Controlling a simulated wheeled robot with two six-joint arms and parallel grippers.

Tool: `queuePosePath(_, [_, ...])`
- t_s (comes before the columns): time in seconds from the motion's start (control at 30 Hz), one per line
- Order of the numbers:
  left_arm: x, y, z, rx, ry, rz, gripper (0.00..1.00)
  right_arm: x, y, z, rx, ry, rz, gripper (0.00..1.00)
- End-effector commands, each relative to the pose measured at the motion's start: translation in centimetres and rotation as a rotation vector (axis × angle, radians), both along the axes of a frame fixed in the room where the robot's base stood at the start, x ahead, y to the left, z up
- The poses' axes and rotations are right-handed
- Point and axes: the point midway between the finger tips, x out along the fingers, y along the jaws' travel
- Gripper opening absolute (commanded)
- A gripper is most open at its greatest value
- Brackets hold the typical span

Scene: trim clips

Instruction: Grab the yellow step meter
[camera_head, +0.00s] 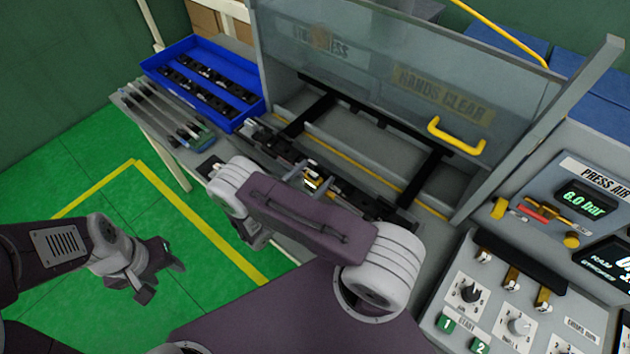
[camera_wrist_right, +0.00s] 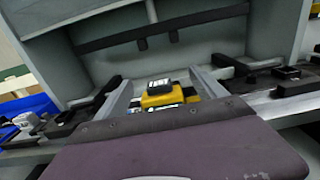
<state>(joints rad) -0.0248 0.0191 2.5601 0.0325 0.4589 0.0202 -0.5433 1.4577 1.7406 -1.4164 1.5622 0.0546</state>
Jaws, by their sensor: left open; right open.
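The yellow step meter (camera_wrist_right: 160,97), a small yellow block with a black top and a pale display, lies in the middle of the right wrist view. In the head view the yellow step meter (camera_head: 312,184) is small and partly hidden behind my right arm. My right gripper (camera_wrist_right: 160,76) is open, with a grey finger on each side of the meter; I cannot tell whether either touches it. Its body is hidden by the arm in the head view. My left gripper (camera_head: 162,280) is open and empty over the green floor, far left of the meter.
A blue tray (camera_head: 256,116) of dark clips stands at the back left, beside a rack of grey strips (camera_head: 160,115). A clear press guard (camera_head: 370,70) with a yellow handle (camera_head: 456,140) rises behind the meter. A control panel (camera_head: 490,310) stands at the right.

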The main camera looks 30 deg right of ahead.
Motion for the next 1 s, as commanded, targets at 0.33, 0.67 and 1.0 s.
queuePosePath(0.33, [0.0, 0.0, 1.5, 0.0, 0.0, 0.0, 0.47, 1.1, -2.6, 0.1, 0.001, -0.002, 0.001, 0.8])
queuePosePath(0.67, [0.0, 0.0, 1.5, 0.0, 0.0, 0.0, 0.47, 1.1, -2.6, 0.1, 0.001, -0.002, 0.0, 0.1])
queuePosePath(1.0, [0.0, 0.0, 1.3, 0.0, 0.0, 0.0, 0.47, 1.1, -2.6, 0.8, 0.001, -0.003, 0.0, 0.03])
